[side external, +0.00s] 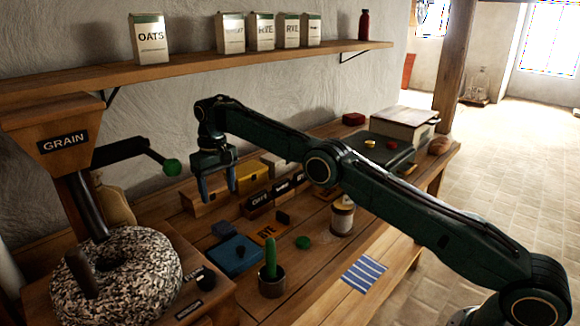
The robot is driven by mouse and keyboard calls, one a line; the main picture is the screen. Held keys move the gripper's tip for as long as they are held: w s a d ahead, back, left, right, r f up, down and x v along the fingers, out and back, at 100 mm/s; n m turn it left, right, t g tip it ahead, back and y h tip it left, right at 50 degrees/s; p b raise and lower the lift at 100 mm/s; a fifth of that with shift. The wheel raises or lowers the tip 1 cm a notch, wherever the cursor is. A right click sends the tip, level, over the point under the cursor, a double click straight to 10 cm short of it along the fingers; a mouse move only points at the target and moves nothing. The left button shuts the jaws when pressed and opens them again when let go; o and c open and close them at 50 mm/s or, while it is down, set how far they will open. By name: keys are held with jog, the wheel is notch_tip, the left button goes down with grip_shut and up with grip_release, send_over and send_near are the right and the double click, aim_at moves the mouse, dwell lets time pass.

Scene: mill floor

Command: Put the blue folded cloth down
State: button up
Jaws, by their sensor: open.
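A flat blue square piece (229,262), which looks like the blue folded cloth, lies on the wooden bench left of centre. A small dark item rests on or against it, and a smaller blue piece (224,230) lies just behind it. A blue-and-white striped cloth (363,274) lies flat near the bench's front edge. My gripper (217,191) points down above the back of the bench. Its jaws are open with nothing seen between them. It is apart from both cloths.
A cup with a green item (271,284), a jar (342,217) and a green disc (302,243) stand mid-bench. Wooden boxes (257,203) line the back. A speckled millstone (125,285) and grain hopper (60,135) fill the left. The bench around the striped cloth is fairly clear.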

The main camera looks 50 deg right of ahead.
jog(key=s+d+r+t, duration=0.1)
jog(key=s+r, duration=0.2)
jog(key=r, duration=0.4)
jog(key=s+d+r+t, duration=0.15)
jog(key=s+r, duration=0.25)
jog(key=r, duration=0.4)
jog(key=s+d+r, duration=0.3)
jog(key=s+r, duration=0.4)
jog(key=s, duration=0.5)
jog(key=s+d+f+t, duration=0.1)
jog(key=s+f, duration=0.3)
jog(key=s, duration=1)
jog(key=s+d+f+t, duration=0.1)
jog(key=s+f, duration=0.3)
jog(key=s, duration=1.1)
jog(key=shift+d+f+t, duration=0.2)
jog(key=shift+d+t, duration=0.05)
jog(key=shift+t, duration=0.3)
jog(key=shift+o, duration=0.4)
